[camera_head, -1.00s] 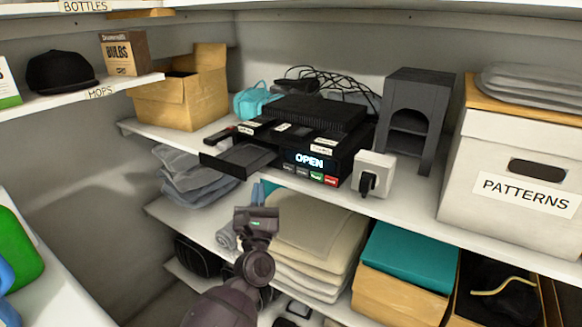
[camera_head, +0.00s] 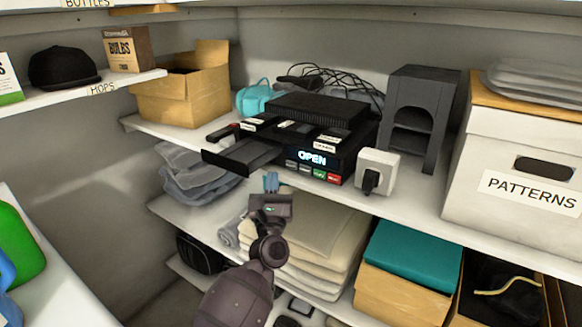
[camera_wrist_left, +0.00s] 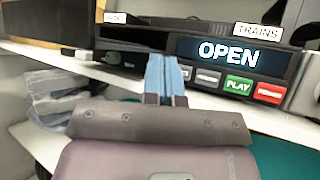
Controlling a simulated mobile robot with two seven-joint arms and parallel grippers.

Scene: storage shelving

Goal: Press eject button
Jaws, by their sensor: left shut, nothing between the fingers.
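A black disc player (camera_head: 345,160) stands on the middle shelf, its lit display (camera_head: 312,157) reading OPEN. Its tray (camera_head: 240,156) sticks out at the front left. Below the display is a button row: two grey buttons (camera_head: 298,167), a green one (camera_head: 319,174) reading PLAY and a red one (camera_head: 334,178). The grey buttons' labels are too small to read. My left gripper (camera_head: 271,182) is shut and empty, below and left of the row. In the left wrist view its blue fingertips (camera_wrist_left: 166,64) partly cover the leftmost grey button; contact cannot be told. My right gripper is out of view.
A white power adapter (camera_head: 377,172) stands right of the player, with a dark arched stand (camera_head: 420,115) behind. Folded beige cloths (camera_head: 310,235) lie on the shelf below, near my left arm. A cardboard box (camera_head: 185,90) stands back left.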

